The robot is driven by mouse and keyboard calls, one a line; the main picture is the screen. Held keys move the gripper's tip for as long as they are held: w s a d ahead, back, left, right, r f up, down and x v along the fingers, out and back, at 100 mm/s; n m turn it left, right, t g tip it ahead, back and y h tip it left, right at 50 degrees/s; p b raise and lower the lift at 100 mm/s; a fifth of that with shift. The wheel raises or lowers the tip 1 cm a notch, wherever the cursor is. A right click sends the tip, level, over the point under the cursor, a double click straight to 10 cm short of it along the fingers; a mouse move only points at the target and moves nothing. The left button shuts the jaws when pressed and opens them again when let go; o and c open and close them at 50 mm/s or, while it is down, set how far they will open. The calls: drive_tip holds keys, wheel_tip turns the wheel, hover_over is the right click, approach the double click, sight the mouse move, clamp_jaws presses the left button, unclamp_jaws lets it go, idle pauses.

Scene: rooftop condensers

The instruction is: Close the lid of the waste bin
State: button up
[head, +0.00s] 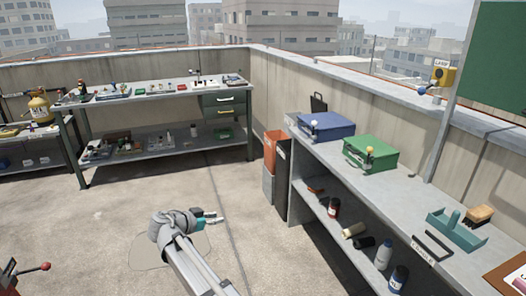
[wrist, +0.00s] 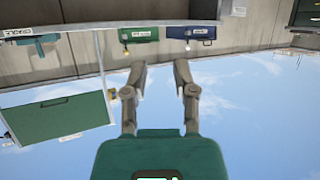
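A tall narrow bin (head: 282,182) stands on the floor at the left end of the right-hand bench in the head view. It has a dark side, and orange-red and grey panels show at its left. A dark upright panel (head: 318,103) rises behind the blue case; I cannot tell whether it is the bin's lid. My gripper (head: 212,218) is over open floor, left of the bin and apart from it. In the wrist view my gripper (wrist: 160,64) has its two fingers apart with nothing between them. The bin is not clear in the wrist view.
The bench (head: 408,185) along the right wall carries a blue case (head: 326,126), a green case (head: 370,153) and a teal tray (head: 456,232). Bottles stand on its lower shelf. A workbench (head: 160,93) stands at the back. The floor between is clear.

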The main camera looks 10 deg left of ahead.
drive_tip(key=d+g+p, duration=0.1)
drive_tip(key=d, duration=0.3)
drive_tip(key=d+g+p, duration=0.1)
drive_tip(key=d, duration=0.2)
drive_tip(key=d+n+g+p, duration=0.1)
drive_tip(key=d, duration=0.3)
drive_tip(key=shift+w+d, duration=0.35)
drive_tip(key=shift+w, duration=0.05)
clamp_jaws()
drive_tip(key=s+d+r+n+g+y+p, duration=0.1)
drive_tip(key=s+d+p, duration=0.3)
drive_tip(key=d, duration=0.5)
drive_tip(key=s+d+r+n+g+y+p, duration=0.2)
drive_tip(key=s+d+n+g+y+p, duration=0.1)
drive_tip(key=d, duration=0.7)
drive_tip(key=s+d+r+n+g+y+p, duration=0.1)
drive_tip(key=s+d+n+g+y+p, duration=0.1)
drive_tip(key=d, duration=0.8)
drive_tip(key=s+g+y+p, duration=0.1)
drive_tip(key=s+y+p, duration=0.1)
drive_tip(key=s+p, duration=0.1)
drive_tip(key=shift+s+r+n+p, duration=0.3)
drive_tip(key=shift+s+r+p, duration=0.05)
drive_tip(key=shift+s, duration=0.3)
drive_tip(key=shift+a, duration=0.1)
